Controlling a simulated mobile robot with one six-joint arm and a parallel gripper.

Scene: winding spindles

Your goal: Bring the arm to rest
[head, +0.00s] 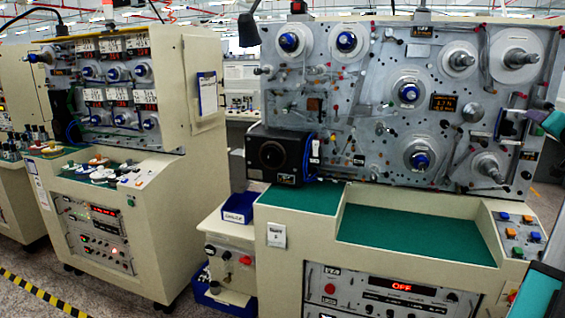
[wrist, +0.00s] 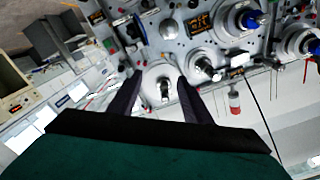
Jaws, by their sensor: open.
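My gripper (head: 510,124) is at the right side of the right-hand winding machine's panel in the head view, in front of it and between an upper and a lower spindle. In the wrist view my gripper (wrist: 158,88) shows two dark fingers spread apart with nothing clamped. A pale disc with a metal spindle (wrist: 164,92) shows between the fingers; I cannot tell how far beyond the tips it is. Part of my arm (head: 550,123) enters from the right edge.
The winding panel (head: 350,100) carries several spindles, some with blue hubs, and small pegs. A white roll (head: 517,57) sits above my gripper. A green work surface (head: 415,230) below is bare. Another machine (head: 120,170) stands at left. A blue bin (head: 238,216) is between them.

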